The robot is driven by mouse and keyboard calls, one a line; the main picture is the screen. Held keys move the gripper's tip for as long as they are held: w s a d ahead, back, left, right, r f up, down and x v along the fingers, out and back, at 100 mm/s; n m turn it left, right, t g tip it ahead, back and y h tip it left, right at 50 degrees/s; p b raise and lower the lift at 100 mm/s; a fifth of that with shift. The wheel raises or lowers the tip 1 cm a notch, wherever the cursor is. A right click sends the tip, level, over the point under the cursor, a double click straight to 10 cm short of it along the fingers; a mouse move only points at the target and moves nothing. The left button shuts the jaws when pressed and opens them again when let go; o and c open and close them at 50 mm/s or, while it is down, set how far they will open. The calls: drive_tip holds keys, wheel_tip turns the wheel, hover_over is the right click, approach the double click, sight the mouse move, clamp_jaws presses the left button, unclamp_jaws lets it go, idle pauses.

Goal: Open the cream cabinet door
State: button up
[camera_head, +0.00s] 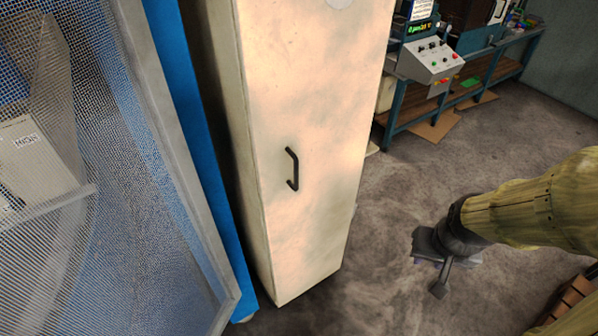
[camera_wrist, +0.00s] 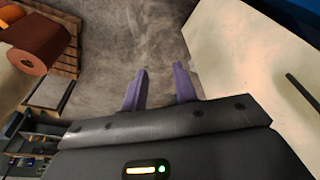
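The cream cabinet (camera_head: 247,140) stands upright in the middle of the head view, and its door (camera_head: 315,90) looks shut. A dark bar handle (camera_head: 292,169) is fixed upright on the door. In the wrist view the cream door (camera_wrist: 245,50) fills the upper right, with the dark handle (camera_wrist: 303,92) at the right edge. My gripper (camera_head: 437,270) is to the right of the cabinet in the head view, apart from the handle. In the wrist view my gripper's two purple fingers (camera_wrist: 161,80) are spread with nothing between them.
A blue frame with a mesh panel (camera_head: 130,200) stands close on the cabinet's left. A blue workbench (camera_head: 480,75) with a control box (camera_head: 432,62) is behind on the right. A pallet (camera_wrist: 65,35) bears a brown roll (camera_wrist: 38,45). Grey floor (camera_head: 400,190) lies open between.

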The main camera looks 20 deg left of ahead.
drive_tip(key=w+a+f+n+t+y+b, duration=0.3)
drive_tip(key=w+a+f+n+t+b, duration=0.25)
drive_tip(key=w+f, duration=0.4)
drive_tip(key=w+a+r+n+y+b, duration=0.1)
drive_tip(key=a+r+n+y+b, duration=0.1)
drive_tip(key=a+y, duration=0.4)
drive_tip(key=w+a+r+n+y+b, duration=0.1)
drive_tip(key=a+r+n+y+b, duration=0.1)
drive_tip(key=a+n+y+b, duration=0.2)
drive_tip(key=a+y, duration=0.2)
drive_tip(key=a, duration=0.1)
drive_tip(key=shift+r+n+t+y, duration=0.25)
drive_tip(key=shift+n+t+y, duration=0.1)
drive_tip(key=shift+y, duration=0.05)
drive_tip(key=shift+w+a, duration=0.1)
drive_tip(key=p, duration=0.3)
hover_over(296, 187)
drive_tip(key=shift+w+a, duration=0.15)
drive_tip(key=shift+w, duration=0.2)
